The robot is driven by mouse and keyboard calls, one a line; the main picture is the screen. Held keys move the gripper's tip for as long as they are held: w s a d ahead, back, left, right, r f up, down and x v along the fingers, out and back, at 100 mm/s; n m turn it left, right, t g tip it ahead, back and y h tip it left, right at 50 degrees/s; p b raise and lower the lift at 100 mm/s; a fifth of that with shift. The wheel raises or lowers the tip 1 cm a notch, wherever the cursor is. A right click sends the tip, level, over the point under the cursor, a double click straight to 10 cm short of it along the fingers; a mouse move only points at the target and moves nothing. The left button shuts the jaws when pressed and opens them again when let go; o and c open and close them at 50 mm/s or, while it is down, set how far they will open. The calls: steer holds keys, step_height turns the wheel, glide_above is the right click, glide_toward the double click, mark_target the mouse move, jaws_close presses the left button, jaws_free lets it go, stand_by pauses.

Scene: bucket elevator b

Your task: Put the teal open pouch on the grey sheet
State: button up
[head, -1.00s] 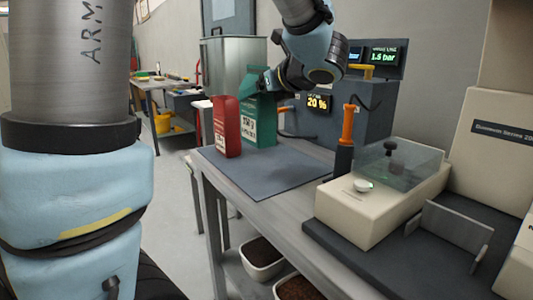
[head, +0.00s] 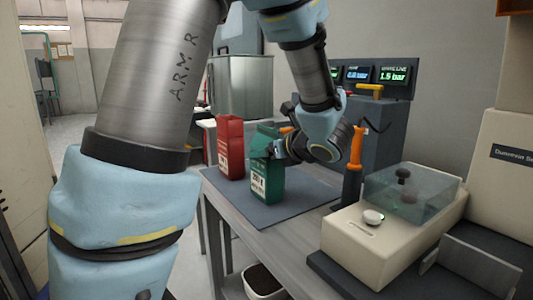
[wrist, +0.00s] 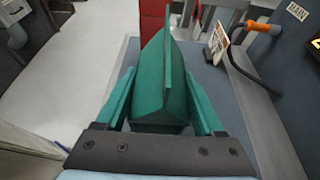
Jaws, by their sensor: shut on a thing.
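The teal pouch (head: 267,182) is upright over the grey sheet (head: 300,196), in front and to the right of a red pouch (head: 230,148). Its lower edge looks at or very near the sheet; I cannot tell whether it touches. My gripper (head: 268,148) is shut on its upper part, coming from the right. In the wrist view the teal pouch (wrist: 162,85) fills the space between the two fingers of my gripper (wrist: 162,112), and its base is hidden. The grey sheet (wrist: 205,75) shows beyond it.
The red pouch stands close behind the teal one. An orange-handled tool (head: 354,150) and a cream device with a clear cover (head: 400,205) stand to the right. A dark box with displays (head: 375,120) is behind.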

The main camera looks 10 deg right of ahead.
steer(key=shift+f+b, duration=0.2)
steer(key=shift+b, duration=0.15)
steer(key=o, duration=1)
steer(key=shift+r, duration=0.1)
steer(key=shift+s+r+p, duration=0.15)
steer(key=shift+r+p, duration=0.1)
steer(key=shift+p, duration=0.2)
steer(key=b+v, duration=0.1)
steer(key=v, duration=1)
steer(key=shift+s+d+r, duration=0.15)
steer(key=shift+s+d, duration=0.05)
steer(key=shift+s, duration=0.05)
